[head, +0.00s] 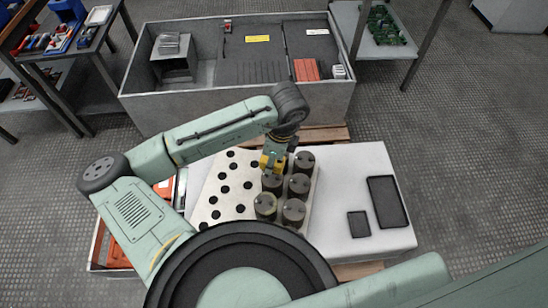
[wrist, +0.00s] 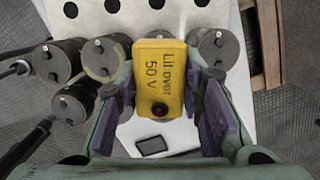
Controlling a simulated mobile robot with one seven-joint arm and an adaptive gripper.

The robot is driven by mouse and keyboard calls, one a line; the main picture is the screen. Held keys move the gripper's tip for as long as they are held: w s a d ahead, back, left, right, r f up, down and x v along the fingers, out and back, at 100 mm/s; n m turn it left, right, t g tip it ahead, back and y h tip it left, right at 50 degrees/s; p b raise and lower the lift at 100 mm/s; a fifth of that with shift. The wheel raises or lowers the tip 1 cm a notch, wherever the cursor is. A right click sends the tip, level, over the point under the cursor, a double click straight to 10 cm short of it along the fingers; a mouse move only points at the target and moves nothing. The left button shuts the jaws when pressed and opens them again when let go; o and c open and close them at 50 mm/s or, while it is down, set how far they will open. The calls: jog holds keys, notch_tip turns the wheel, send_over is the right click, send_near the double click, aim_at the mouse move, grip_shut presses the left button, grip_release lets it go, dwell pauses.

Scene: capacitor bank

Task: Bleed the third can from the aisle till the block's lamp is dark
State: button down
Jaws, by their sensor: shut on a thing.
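My gripper (head: 272,160) is shut on a yellow block (wrist: 160,65) printed "Lit over 50 V"; the jaws (wrist: 160,105) grip its two sides. Its small round lamp (wrist: 160,110) is dark red and shows no clear glow. In the head view the block (head: 266,161) is at the far left end of two rows of dark round cans (head: 293,212). In the wrist view one can (wrist: 101,57) is left of the block and another (wrist: 215,48) right of it. The block and gripper hide part of the rows. I cannot tell whether the block touches a can.
A grey bin (head: 140,105) is behind. A table with tools (head: 100,38) is at back left. Dark rods (wrist: 25,145) show at the wrist view's left. Floor (head: 450,150) is clear at right.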

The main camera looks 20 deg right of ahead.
jog(key=shift+f+b, duration=1.85)
jog(key=shift+f, duration=0.35)
jog(key=shift+f+b, duration=0.4)
jog(key=shift+f, duration=0.4)
dwell(0.6)
jog(key=c, duration=1)
grip_release()
jog(key=r, duration=0.4)
jog(key=d+r, duration=0.1)
jog(key=r, duration=0.3)
jog(key=s+r, duration=0.1)
jog(key=r, duration=0.3)
jog(key=shift+d, duration=0.25)
